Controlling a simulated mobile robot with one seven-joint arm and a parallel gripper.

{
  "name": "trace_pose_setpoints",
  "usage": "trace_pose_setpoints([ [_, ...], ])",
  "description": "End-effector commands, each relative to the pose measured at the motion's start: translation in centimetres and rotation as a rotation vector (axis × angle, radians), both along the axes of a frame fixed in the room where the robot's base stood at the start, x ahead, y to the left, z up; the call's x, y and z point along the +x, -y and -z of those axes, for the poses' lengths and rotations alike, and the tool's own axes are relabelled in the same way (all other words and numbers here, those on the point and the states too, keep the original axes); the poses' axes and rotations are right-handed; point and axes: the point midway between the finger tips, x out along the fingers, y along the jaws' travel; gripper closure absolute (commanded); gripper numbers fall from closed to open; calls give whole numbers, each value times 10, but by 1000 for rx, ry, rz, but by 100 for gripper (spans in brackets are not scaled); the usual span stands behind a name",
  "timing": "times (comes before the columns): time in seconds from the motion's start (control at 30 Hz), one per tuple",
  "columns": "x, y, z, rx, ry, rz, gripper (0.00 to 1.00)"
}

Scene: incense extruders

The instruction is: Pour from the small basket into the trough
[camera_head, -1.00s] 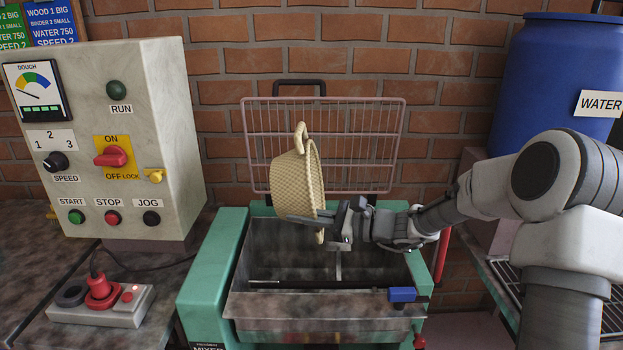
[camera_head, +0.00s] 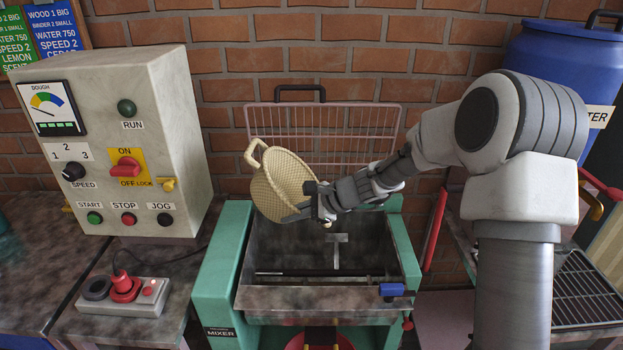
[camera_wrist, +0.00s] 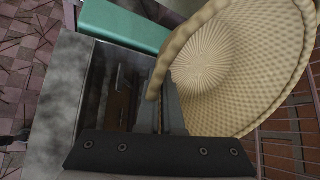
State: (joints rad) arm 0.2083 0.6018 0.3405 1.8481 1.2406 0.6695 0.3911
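The small basket (camera_head: 279,186) is pale woven wicker with loop handles. It is tilted on its side above the back left of the trough, its mouth turned toward the right. My gripper (camera_head: 318,204) is at the basket's lower right rim and appears shut on it; the fingertips are partly hidden. In the wrist view the basket (camera_wrist: 235,70) shows its bare woven inside, and no contents show in the visible part. The metal trough (camera_head: 262,262) of the green mixer lies below, with a mixing bar inside. It also shows in the wrist view (camera_wrist: 65,95).
A raised wire guard (camera_head: 345,120) stands behind the trough. A control box (camera_head: 125,140) and a red-plugged socket block (camera_head: 125,295) stand at left. A blue water barrel (camera_head: 570,65) and a wire rack (camera_head: 590,290) are at right.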

Motion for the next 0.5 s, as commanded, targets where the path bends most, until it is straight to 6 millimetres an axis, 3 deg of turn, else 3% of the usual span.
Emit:
trace_pose_setpoints([
  [0.03,0,-2,-9,-32,1,-4,100],
  [0.5,1,-6,-1,-244,-15,-1,100],
])
